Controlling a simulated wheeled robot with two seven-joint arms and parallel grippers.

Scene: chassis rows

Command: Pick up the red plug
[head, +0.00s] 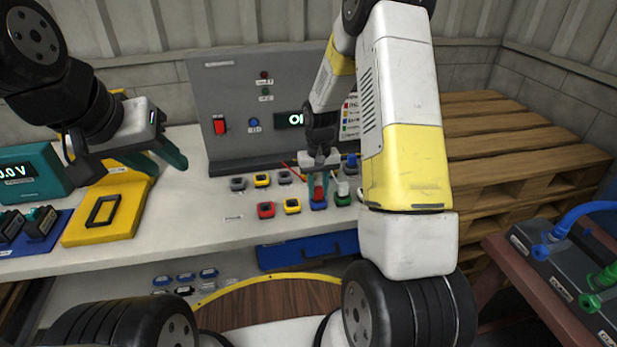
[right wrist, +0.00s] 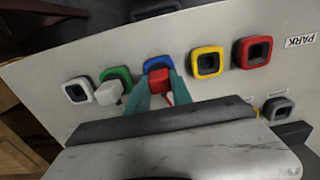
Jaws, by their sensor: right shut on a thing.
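The red plug (head: 318,193) is at the blue-rimmed socket (head: 318,205) in the front row on the bench. My right gripper (head: 318,180) points down over it, shut on the red plug, with teal fingers on either side. In the right wrist view the red plug (right wrist: 154,88) shows between the fingers, with the blue-rimmed socket (right wrist: 157,63) just behind it. I cannot tell how far the plug sits in the socket. My left gripper (head: 155,160) is open and empty, above the left part of the bench.
A white plug (head: 343,189) is at the green-rimmed socket (head: 343,200), close beside. Red (head: 266,209) and yellow (head: 292,206) sockets sit to the left. A grey panel (head: 230,100) stands behind. A yellow block (head: 120,225) is at left. Corded connectors (head: 541,251) are at right.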

